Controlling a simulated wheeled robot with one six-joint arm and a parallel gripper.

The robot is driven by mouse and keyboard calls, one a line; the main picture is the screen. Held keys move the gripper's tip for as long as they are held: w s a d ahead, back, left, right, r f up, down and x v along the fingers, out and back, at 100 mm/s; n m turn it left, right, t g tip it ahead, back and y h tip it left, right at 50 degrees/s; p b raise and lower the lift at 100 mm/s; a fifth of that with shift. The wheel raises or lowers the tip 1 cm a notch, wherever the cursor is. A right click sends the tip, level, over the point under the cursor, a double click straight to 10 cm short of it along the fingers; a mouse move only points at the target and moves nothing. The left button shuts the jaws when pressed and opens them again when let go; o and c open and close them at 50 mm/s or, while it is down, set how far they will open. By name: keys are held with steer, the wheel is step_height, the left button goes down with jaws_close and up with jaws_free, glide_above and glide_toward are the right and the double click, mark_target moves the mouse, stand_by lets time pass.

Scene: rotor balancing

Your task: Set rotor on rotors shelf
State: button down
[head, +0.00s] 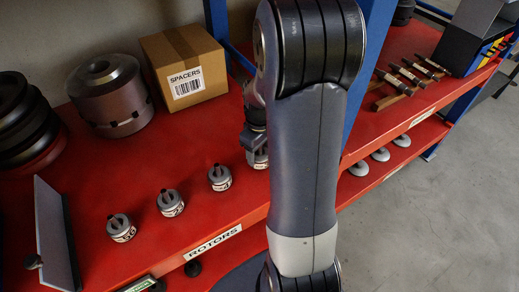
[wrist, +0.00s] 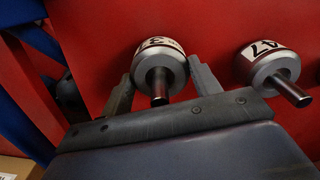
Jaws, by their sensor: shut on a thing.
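My gripper (head: 254,135) is low over the red rotors shelf (head: 190,228), partly hidden behind my arm in the head view. Its jaws are shut on a rotor (wrist: 158,68), a small grey metal cylinder with a white label band and a thin shaft; the fingers (wrist: 163,78) stand on either side of it. The held rotor also shows at the arm's edge in the head view (head: 259,160). It is in line with the row of rotors, at or just above the shelf; contact is not clear.
Three similar rotors (head: 220,178) (head: 170,203) (head: 121,228) stand in a row to the left. One neighbouring rotor (wrist: 267,68) is close beside the fingers in the wrist view. A SPACERS box (head: 184,68) and large metal cylinder (head: 108,94) stand behind. A blue post (head: 366,75) rises to the right.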

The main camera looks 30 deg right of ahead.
steer(key=shift+c, duration=2.1)
jaws_free()
steer(key=shift+f, duration=0.1)
step_height(320, 180, up, 12)
steer(key=shift+r, duration=0.15)
